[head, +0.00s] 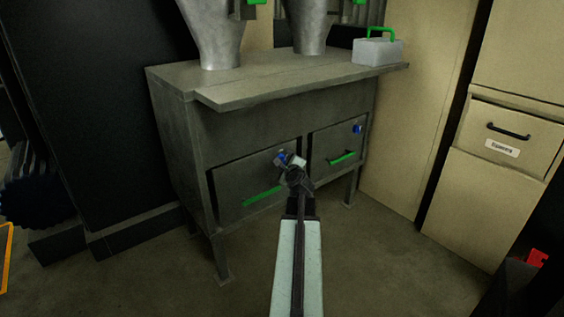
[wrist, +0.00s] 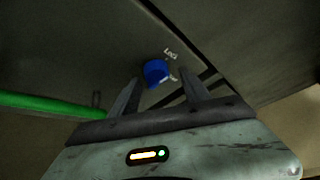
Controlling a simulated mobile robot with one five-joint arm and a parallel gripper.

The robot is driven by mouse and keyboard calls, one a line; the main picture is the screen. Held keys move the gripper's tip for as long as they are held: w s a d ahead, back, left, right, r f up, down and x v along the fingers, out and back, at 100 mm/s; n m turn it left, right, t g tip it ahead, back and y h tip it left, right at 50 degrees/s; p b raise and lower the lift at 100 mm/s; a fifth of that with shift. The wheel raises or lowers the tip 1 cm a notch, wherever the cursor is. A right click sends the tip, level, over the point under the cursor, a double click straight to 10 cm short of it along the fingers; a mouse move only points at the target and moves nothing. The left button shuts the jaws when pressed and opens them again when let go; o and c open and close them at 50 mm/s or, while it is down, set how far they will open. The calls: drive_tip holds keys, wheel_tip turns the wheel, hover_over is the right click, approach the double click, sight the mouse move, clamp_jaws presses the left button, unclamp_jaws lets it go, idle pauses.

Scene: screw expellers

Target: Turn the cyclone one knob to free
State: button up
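A blue knob (head: 281,156) sits on the upper right of the left drawer front (head: 230,184) in the metal cabinet. The knob also shows in the wrist view (wrist: 156,71), with a small white label reading "Lock" above right of it and another partly hidden label below that. Which way the knob points is hard to tell. My gripper (head: 287,161) is at this knob in the head view. In the wrist view my gripper (wrist: 160,77) is open, with one finger on each side of the knob; contact is not clear.
The left drawer has a green handle (head: 264,196). The right drawer has another green handle (head: 343,158) and a second blue knob (head: 358,129). A grey box with a green handle (head: 377,51) and metal cones (head: 215,35) stand on the cabinet top (head: 290,84). Tan drawers (head: 510,130) stand at right.

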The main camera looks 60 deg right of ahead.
drive_tip(key=shift+w+a, duration=0.1)
drive_tip(key=shift+w, duration=0.05)
drive_tip(key=c, duration=1)
clamp_jaws()
drive_tip(key=shift+w, duration=0.25)
